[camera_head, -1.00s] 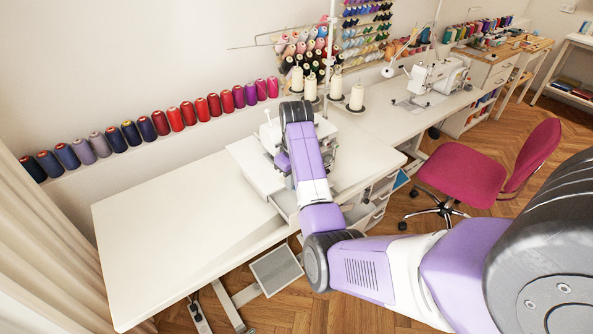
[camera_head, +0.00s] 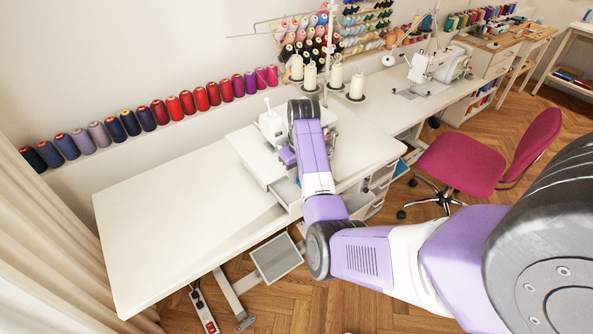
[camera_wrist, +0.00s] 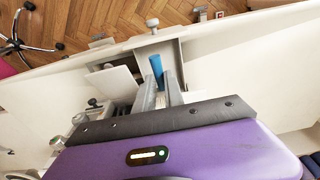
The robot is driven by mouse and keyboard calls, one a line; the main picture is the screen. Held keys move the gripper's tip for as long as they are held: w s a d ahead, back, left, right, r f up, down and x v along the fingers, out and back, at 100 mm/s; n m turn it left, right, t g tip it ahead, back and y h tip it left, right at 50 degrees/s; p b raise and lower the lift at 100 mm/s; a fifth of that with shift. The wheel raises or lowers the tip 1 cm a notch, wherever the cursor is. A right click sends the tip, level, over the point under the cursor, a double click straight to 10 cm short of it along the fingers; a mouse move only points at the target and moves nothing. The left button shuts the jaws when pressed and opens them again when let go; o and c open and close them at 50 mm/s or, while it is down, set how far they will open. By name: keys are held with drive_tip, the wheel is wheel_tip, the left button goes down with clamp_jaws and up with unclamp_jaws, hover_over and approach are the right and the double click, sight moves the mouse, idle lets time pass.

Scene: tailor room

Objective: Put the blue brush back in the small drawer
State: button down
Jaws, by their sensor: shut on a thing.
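The blue brush (camera_wrist: 157,67) shows in the wrist view as a blue piece at the tips of my gripper (camera_wrist: 160,88), whose fingers are shut on it. It appears over the open small drawer (camera_wrist: 170,48). I cannot tell whether it touches the drawer floor. In the head view the small drawer (camera_head: 286,192) juts out under the raised white worktop near the sewing machine. My arm hides the brush, the gripper fingers and part of the drawer there.
A white table (camera_head: 170,215) has a wide clear top at left. A sewing machine (camera_head: 273,128) stands behind my arm. A pink chair (camera_head: 460,163) is at right. Thread spools (camera_head: 187,102) line the wall ledge.

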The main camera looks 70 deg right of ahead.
drive_tip(key=shift+f, duration=1.5)
wheel_tip(320, 180, down, 4)
drive_tip(key=b, duration=0.4)
drive_tip(key=shift+b, duration=0.4)
drive_tip(key=shift+f+b, duration=0.45)
drive_tip(key=shift+f, duration=1)
drive_tip(key=c, duration=1.3)
unclamp_jaws()
drive_tip(key=shift+c, duration=0.2)
drive_tip(key=shift+s+a+r+b, duration=0.1)
drive_tip(key=shift+s+r, duration=0.05)
drive_tip(key=shift+r, duration=1.15)
drive_tip(key=shift+s+a+r+b, duration=0.1)
drive_tip(key=shift+r, duration=1.15)
drive_tip(key=shift+s+a+r+b, duration=0.1)
drive_tip(key=shift+s+r, duration=0.05)
drive_tip(key=shift+r, duration=1.15)
